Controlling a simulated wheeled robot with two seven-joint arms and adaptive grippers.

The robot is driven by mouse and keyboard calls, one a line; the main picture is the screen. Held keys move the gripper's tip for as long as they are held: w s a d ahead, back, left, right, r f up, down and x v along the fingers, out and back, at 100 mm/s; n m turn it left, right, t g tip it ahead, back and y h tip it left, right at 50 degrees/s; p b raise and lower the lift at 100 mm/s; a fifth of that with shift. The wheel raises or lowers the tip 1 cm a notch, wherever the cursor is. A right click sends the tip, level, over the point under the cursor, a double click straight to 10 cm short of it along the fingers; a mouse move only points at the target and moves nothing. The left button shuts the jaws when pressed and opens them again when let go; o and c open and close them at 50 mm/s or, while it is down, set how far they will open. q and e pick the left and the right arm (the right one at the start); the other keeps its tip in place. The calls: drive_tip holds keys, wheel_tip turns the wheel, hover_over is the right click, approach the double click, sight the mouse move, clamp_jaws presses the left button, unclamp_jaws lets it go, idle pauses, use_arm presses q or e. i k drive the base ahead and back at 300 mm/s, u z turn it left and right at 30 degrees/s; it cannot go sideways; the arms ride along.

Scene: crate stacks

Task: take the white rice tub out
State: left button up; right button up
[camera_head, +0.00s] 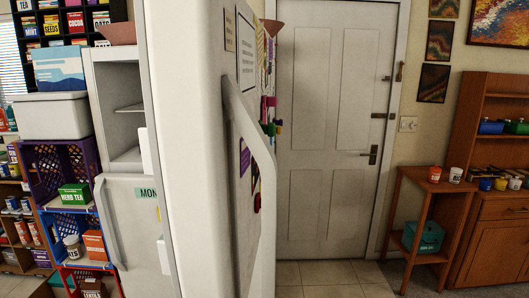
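Two small white tubs show. One white tub (72,246) sits inside the blue crate (47,222) in the stack at the left, beside an orange box (95,246); its label is too small to read. The other white tub (455,175) has dark lettering that looks like RICE and stands on top of the small wooden stand (412,172) at the right, beside a red tub (434,174). Neither of my grippers is in view.
A purple crate (40,190) with a green HERB TEA box (75,196) is above the blue crate; a red-rimmed crate (66,275) is below. A large white fridge-like door (190,150) fills the near middle. Tiled floor (330,275) is clear.

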sight(455, 173)
drive_tip(key=z, duration=1.25)
